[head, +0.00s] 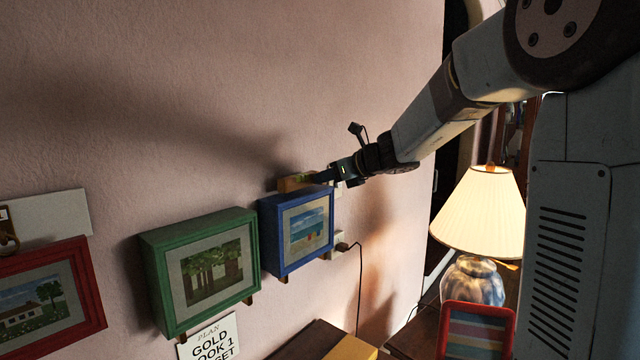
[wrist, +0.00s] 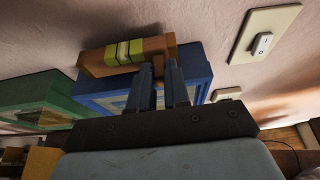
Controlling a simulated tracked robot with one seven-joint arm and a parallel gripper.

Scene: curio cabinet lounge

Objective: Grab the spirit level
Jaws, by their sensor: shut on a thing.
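The spirit level (head: 292,183) is a short brown wooden block with a yellow-green vial. It is at the top of the blue box frame (head: 297,232), close to the pink wall. In the wrist view the level (wrist: 97,60) lies across the ends of my fingers. My gripper (wrist: 159,70) is shut on the level near its right end in that view. In the head view my gripper (head: 324,178) reaches in from the right. I cannot tell whether the level still touches the frame's top.
A green box frame (head: 200,265) and a red one (head: 50,300) hang to the left. A light switch (wrist: 263,43) is on the wall to the right in the wrist view. A lit lamp (head: 480,215) and a red-framed picture (head: 477,330) stand at the right.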

